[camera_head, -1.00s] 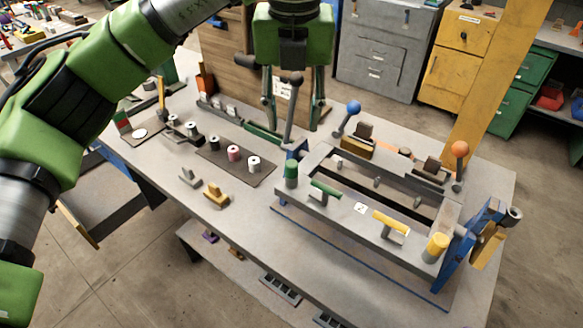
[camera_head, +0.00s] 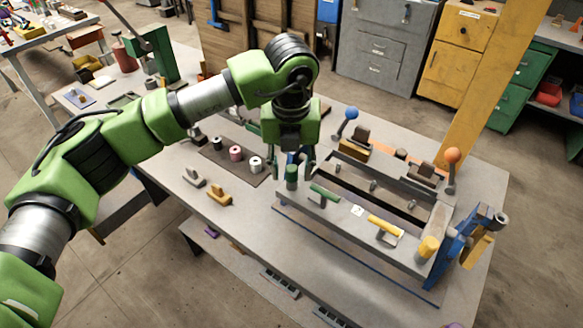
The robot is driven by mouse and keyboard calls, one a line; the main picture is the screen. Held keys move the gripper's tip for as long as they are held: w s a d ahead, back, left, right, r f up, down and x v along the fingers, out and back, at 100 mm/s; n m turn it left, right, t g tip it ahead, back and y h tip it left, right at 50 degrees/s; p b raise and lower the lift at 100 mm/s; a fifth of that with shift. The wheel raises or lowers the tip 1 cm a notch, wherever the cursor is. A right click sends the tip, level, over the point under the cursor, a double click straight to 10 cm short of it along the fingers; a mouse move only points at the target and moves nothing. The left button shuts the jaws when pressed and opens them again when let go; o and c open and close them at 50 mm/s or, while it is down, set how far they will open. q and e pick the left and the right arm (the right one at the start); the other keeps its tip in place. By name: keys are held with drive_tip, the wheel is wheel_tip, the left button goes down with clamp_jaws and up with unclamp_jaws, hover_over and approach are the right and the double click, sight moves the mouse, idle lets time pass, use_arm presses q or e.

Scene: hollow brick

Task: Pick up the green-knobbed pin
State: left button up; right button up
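The green-knobbed pin (camera_head: 291,178) stands upright at the left front corner of the grey fixture frame (camera_head: 345,222). Only its dark green knob shows clearly; its shank is hidden in the frame. My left gripper (camera_head: 292,168) points down over this corner, with its fingers apart. One finger shows just right of the knob and the other lies behind and to its left. I cannot tell whether either touches the knob. My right gripper is not in view.
Levers with a blue ball (camera_head: 351,113) and an orange ball (camera_head: 452,155) rise behind. Spools (camera_head: 236,153) stand on a dark mat to the left.

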use_arm(q)
clamp_jaws()
drive_tip(key=shift+r, duration=0.1)
